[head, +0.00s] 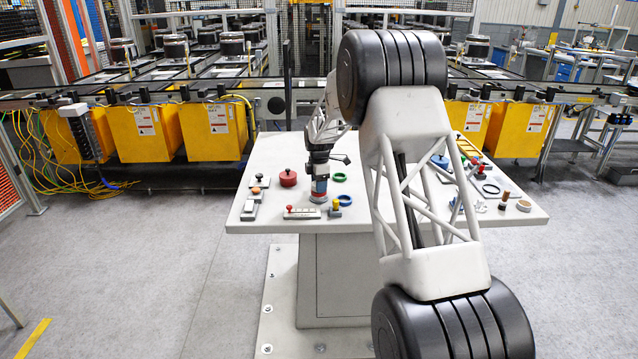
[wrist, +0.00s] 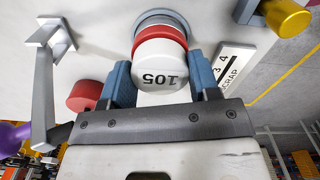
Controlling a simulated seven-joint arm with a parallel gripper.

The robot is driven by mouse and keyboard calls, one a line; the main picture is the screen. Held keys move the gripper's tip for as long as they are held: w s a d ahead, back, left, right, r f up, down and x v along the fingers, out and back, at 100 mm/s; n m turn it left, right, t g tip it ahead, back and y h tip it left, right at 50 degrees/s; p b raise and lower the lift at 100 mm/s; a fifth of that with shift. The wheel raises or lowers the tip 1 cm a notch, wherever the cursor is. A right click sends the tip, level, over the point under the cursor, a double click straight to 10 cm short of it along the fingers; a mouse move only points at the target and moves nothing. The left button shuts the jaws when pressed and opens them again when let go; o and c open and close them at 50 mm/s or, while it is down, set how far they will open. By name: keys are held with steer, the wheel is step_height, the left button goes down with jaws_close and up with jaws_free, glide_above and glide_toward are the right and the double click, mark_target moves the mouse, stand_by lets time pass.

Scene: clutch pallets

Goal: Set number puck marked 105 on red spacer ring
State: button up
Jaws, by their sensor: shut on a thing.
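The white number puck (wrist: 160,72) shows a black 105, upside down in the wrist view. My gripper (wrist: 162,76) is shut on it, with a blue finger on each side. A red ring (wrist: 160,38) lies directly beyond the puck, lined up with it. It seems to touch the puck, but I cannot tell if any gap remains. A grey round base (wrist: 168,19) shows beyond the red ring.
A red round container (head: 288,178) stands left of my gripper. A plate with a red knob (head: 302,212) lies in front. A plate marked SCRAP (wrist: 232,72) shows in the wrist view.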

steer(key=shift+f, duration=0.15)
steer(key=o, duration=0.6)
steer(key=shift+r, duration=5.5)
